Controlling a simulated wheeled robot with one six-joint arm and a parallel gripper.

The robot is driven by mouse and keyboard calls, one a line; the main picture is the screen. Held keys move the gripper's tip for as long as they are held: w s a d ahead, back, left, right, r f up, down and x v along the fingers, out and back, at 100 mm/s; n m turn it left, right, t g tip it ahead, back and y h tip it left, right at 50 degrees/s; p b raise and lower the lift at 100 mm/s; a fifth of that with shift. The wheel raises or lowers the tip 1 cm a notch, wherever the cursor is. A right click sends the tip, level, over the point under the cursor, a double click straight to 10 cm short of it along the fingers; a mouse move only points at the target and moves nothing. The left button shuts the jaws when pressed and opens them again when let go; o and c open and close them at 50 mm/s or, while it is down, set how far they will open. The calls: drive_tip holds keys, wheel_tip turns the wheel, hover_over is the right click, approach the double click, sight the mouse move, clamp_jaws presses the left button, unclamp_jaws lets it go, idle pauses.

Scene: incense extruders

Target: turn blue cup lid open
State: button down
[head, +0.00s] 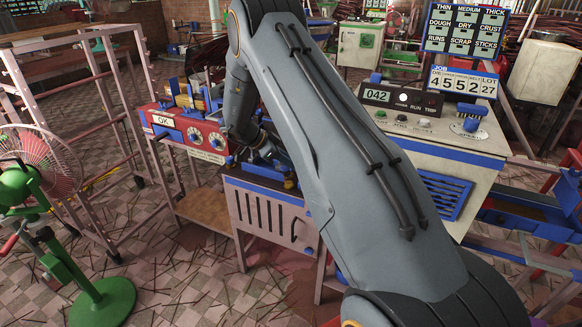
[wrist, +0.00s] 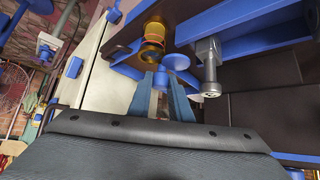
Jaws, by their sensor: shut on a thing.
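In the wrist view my gripper (wrist: 161,84) points up the frame, its two pale blue fingers close together. A small blue part shows between the fingertips, and the fingers are shut on it. It seems to belong to the blue cup lid, whose round blue disc (wrist: 175,62) lies just beyond the tips. An amber and brass cup-like fitting (wrist: 153,35) is directly above the fingers, under the machine. Whether the lid is open or closed cannot be told. In the head view my arm hides most of the fingertip area.
A metal cylinder with a round end (wrist: 210,70) hangs close to the right of the fingers, below a blue beam (wrist: 240,30). A pale panel (wrist: 100,75) stands to the left. In the head view a pinkish cabinet (head: 268,215) stands below, with a control console (head: 425,150) at right.

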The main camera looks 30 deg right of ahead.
drive_tip(key=m+g+y+b, duration=0.1)
drive_tip(key=m+g+b, duration=0.2)
drive_tip(key=m+b, duration=0.1)
drive_tip(key=shift+w+f, duration=0.1)
drive_tip(key=shift+m+g+y+b, duration=0.3)
drive_tip(key=shift+m+g+b, duration=0.2)
drive_tip(key=shift+m+b, duration=0.45)
drive_tip(key=shift+r, duration=0.2)
drive_tip(key=c, duration=1.6)
unclamp_jaws()
drive_tip(key=b+v, duration=0.2)
drive_tip(key=v, duration=0.5)
drive_tip(key=shift+w+a+r, duration=0.1)
drive_tip(key=shift+a+r, duration=0.05)
drive_tip(key=shift+r, duration=0.1)
